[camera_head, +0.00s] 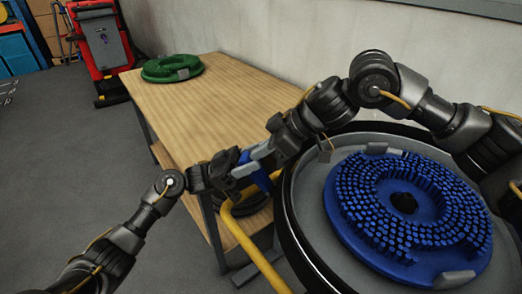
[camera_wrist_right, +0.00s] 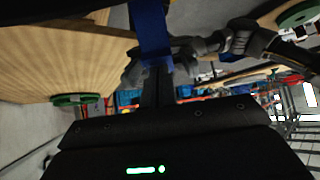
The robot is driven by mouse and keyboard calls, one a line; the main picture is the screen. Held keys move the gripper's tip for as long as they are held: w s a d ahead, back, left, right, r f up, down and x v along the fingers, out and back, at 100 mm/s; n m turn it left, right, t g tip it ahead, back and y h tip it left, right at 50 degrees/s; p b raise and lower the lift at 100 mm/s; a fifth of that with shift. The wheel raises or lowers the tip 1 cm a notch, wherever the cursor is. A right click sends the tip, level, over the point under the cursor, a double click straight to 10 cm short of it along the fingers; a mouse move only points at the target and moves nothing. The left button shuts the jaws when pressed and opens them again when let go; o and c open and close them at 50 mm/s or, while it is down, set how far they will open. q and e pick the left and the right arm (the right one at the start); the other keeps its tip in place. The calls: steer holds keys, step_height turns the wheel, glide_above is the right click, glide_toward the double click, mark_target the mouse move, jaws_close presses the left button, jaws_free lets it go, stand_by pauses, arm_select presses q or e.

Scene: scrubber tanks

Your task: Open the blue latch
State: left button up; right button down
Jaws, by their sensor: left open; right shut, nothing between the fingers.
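The blue latch (camera_head: 262,180) is a blue strap-like piece at the left edge of the round scrubber housing, partly hidden behind my right gripper. In the right wrist view the blue latch (camera_wrist_right: 150,30) stands upright just beyond the fingertips. My right gripper (camera_head: 252,160) reaches in from the right and is shut and empty, close to the latch; its dark fingers (camera_wrist_right: 157,82) overlap the latch's lower end there. I cannot tell whether they touch. My left gripper (camera_head: 222,170) is open to the left of the right one, very close to it.
The round grey housing (camera_head: 308,222) holds a blue bristle brush (camera_head: 405,200). A yellow bar (camera_head: 258,258) runs at its left. A wooden table (camera_head: 200,115) carries a green brush (camera_head: 172,68). A red machine (camera_head: 102,50) stands behind. The floor at left is clear.

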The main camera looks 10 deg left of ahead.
arm_select(q)
steer(key=w+a, duration=0.1)
steer(key=a, duration=1)
steer(key=shift+a, duration=0.4)
